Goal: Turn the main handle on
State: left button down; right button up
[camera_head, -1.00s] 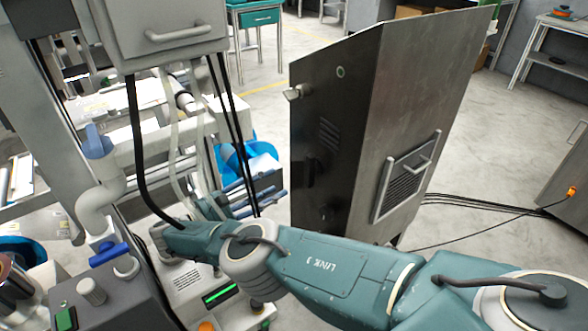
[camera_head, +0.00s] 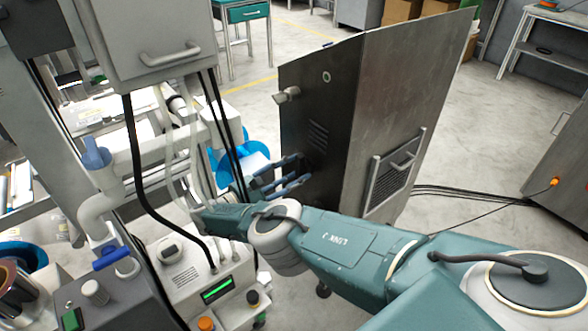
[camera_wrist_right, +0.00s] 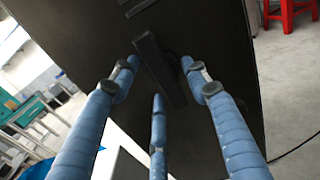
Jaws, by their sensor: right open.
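The dark main handle (camera_wrist_right: 154,58) is a slanted bar on the black front of the metal cabinet (camera_head: 395,95). In the right wrist view it lies between the blue fingertips of my right gripper (camera_wrist_right: 160,78), which are spread around it and not closed on it. I cannot tell whether they touch it. In the head view my right gripper (camera_head: 296,174) reaches the cabinet's front from the left and largely hides the handle. My left gripper is not in view.
A grey latch (camera_head: 287,95) sticks out from the cabinet's upper front. A grey control box (camera_head: 185,275) with buttons and a green display stands below my right forearm. A grey box with a handle (camera_head: 155,40) hangs at upper left. Cables cross the floor at right.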

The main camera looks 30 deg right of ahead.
jog(key=shift+d, duration=0.15)
jog(key=shift+c, duration=0.3)
jog(key=c, duration=0.9)
jog(key=shift+o, duration=0.2)
